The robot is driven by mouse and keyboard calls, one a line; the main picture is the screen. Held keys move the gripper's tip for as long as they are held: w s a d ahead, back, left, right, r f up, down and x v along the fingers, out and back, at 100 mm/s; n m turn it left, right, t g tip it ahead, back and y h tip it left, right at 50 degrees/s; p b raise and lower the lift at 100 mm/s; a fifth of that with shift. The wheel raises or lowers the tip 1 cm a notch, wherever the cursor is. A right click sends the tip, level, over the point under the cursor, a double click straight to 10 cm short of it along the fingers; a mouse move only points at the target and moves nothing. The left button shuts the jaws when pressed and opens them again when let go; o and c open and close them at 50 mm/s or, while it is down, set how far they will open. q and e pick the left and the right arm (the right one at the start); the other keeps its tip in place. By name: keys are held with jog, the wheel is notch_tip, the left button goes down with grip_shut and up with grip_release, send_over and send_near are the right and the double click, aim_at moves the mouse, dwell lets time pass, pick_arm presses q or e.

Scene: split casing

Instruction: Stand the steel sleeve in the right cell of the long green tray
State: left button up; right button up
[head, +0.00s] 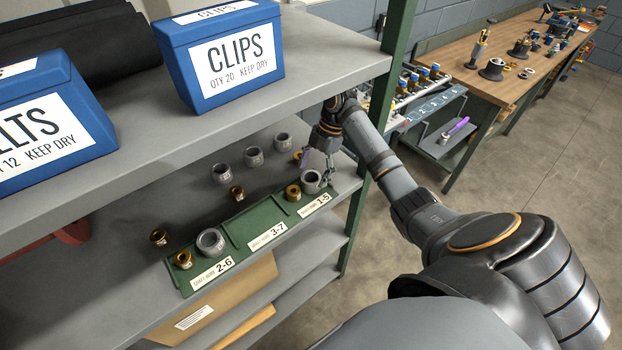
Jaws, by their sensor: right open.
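The long green tray (235,236) lies on the middle shelf, with three labelled cells. In its right cell, marked 1-5, a steel sleeve (311,183) stands upright beside a small brass bush (293,193). My right gripper (318,171) is open at this sleeve, its fingers reaching down by the rim; whether they touch it I cannot tell. The left cell, marked 2-6, holds another steel sleeve (210,242) and a brass bush (183,260). The middle cell, marked 3-7, looks empty. My left gripper is out of view.
Several steel sleeves (253,156) and brass bushes (237,193) stand behind the tray. The upper shelf (205,125), with blue boxes (225,55), overhangs them. A green post (388,85) rises close to my right arm. A workbench (500,82) stands at the far right.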

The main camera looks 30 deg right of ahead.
jog(key=v, duration=0.5)
dwell(0.4)
